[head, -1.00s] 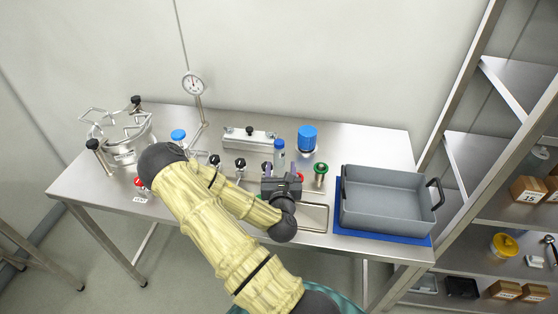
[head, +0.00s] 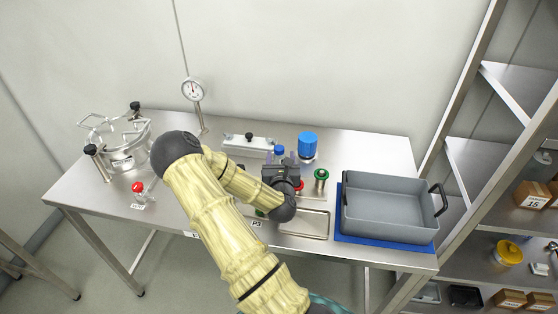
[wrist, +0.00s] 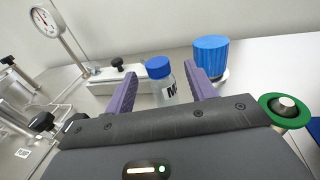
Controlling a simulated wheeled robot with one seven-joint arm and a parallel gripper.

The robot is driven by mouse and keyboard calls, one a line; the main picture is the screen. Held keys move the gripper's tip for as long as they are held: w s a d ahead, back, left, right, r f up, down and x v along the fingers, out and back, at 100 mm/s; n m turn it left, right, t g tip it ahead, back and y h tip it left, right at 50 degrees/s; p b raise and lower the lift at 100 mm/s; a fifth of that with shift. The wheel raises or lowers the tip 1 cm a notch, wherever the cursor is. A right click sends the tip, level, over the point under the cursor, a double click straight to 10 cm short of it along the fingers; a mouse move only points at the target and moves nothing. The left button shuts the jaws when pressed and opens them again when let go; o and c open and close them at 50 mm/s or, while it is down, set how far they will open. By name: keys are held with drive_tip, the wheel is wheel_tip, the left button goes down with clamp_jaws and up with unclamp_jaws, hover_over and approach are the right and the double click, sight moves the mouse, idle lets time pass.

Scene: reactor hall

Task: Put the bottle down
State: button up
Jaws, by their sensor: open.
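The bottle (wrist: 165,91) is clear, with a blue cap and a partly visible label. In the wrist view it is upright between the two purple fingers of my gripper (wrist: 160,76), with a gap on each side. My gripper is open. In the head view my gripper (head: 281,157) is over the middle of the steel table, and the bottle's blue cap (head: 279,150) shows just beyond the fingers. The bottle's base is hidden, so I cannot see its contact with the table.
A larger blue-lidded container (head: 308,145) stands behind right, and a green-ringed fitting (head: 321,175) to the right. A grey tray (head: 388,235) lies on a blue mat. A metal block (head: 248,143), gauge (head: 193,91) and steel vessel (head: 122,155) are at left. Shelving stands far right.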

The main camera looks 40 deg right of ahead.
sight(279, 152)
drive_tip(key=shift+w, duration=0.1)
drive_tip(key=shift+p+x, duration=1.1)
drive_tip(key=shift+x, duration=1.4)
drive_tip(key=shift+w+a+f, duration=0.1)
drive_tip(key=shift+w+a, duration=0.05)
clamp_jaws()
